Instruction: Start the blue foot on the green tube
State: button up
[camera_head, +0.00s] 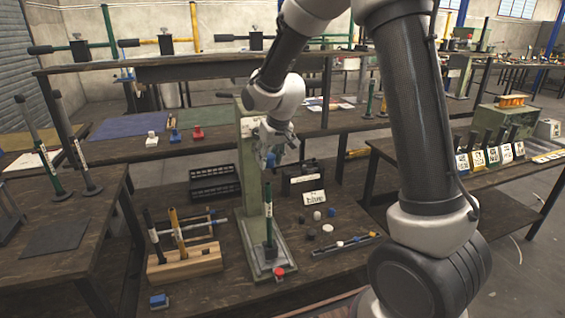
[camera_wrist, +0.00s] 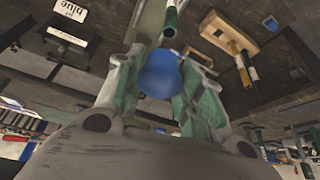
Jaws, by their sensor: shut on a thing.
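The green tube (camera_head: 268,225) stands upright on the base of the pale green press (camera_head: 249,190), with a white label on its side. Its open end (camera_wrist: 170,22) shows at the top of the wrist view. My gripper (camera_head: 272,150) is above the tube in the head view, shut on the blue foot (camera_wrist: 160,74). The foot sits between both fingers in the wrist view, its round face towards the tube. The tube's end appears close to the foot with a small gap between them. In the head view the foot is mostly hidden by my fingers.
A wooden rack (camera_head: 185,265) with tubes stands left of the press, a blue block (camera_head: 158,301) in front. A red button (camera_head: 279,271) is at the press's front. Black crates (camera_head: 214,183) stand behind.

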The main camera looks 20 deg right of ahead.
jog(key=shift+a+r+n, duration=0.15)
jog(key=shift+a+n, duration=0.15)
jog(key=shift+a, duration=0.05)
send_over(267, 184)
jog(key=s, duration=0.1)
jog(key=shift+s+d+f, duration=0.1)
jog(key=shift+f, duration=2.8)
jog(key=shift+f, duration=1.05)
jog(key=o, duration=0.9)
jog(key=shift+o, duration=0.2)
jog(key=v, duration=1.2)
jog(key=shift+d, duration=0.1)
